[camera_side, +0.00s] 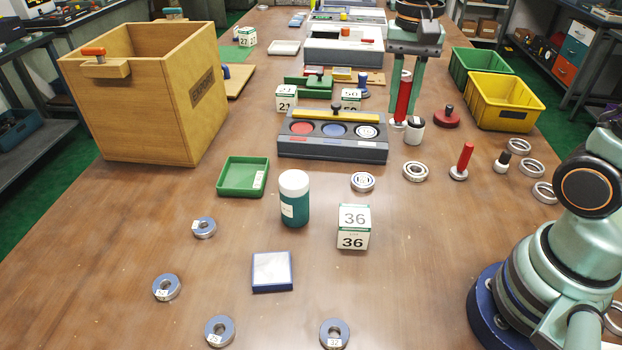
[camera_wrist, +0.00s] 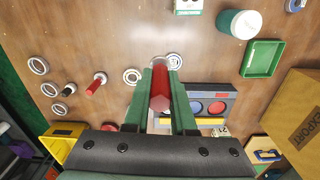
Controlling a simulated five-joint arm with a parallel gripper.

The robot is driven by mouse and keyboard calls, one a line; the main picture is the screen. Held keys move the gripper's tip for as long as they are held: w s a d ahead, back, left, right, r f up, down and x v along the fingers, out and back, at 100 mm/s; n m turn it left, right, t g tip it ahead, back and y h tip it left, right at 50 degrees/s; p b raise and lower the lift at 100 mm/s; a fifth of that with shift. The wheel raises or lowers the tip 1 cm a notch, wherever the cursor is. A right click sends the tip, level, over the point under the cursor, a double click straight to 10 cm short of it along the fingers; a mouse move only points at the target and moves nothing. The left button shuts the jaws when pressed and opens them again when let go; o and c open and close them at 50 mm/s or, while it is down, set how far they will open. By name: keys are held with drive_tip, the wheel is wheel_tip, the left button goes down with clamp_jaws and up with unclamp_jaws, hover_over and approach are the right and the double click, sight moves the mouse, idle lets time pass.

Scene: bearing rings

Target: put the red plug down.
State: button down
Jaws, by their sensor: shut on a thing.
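My gripper (camera_side: 404,105) is shut on the red plug (camera_side: 403,98), which is long, upright and has a pale metal rim at its lower end. In the wrist view the red plug (camera_wrist: 160,90) sits between the two green fingers of my gripper (camera_wrist: 161,78).
The dark grey block (camera_side: 333,152) has red, blue and white round places. A yellow bin (camera_side: 505,102) is at right.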

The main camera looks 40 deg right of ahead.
drive_tip(key=w+d+r+m, duration=0.1)
drive_tip(key=w+d+m, duration=0.15)
drive_tip(key=d, duration=0.65)
drive_tip(key=w+d+m, duration=0.2)
drive_tip(key=w+d, duration=0.2)
drive_tip(key=d, duration=0.5)
drive_tip(key=s+d+f+m, duration=0.1)
drive_tip(key=s+d+m, duration=0.1)
drive_tip(key=d, duration=0.6)
drive_tip(key=s+d+f+m, duration=0.1)
drive_tip(key=d+m, duration=0.1)
drive_tip(key=d, duration=0.6)
wheel_tip(320, 180, down, 19)
drive_tip(key=shift+s, duration=0.1)
drive_tip(key=shift+f, duration=0.1)
drive_tip(key=c, duration=0.8)
unclamp_jaws()
drive_tip(key=shift+o, duration=0.2)
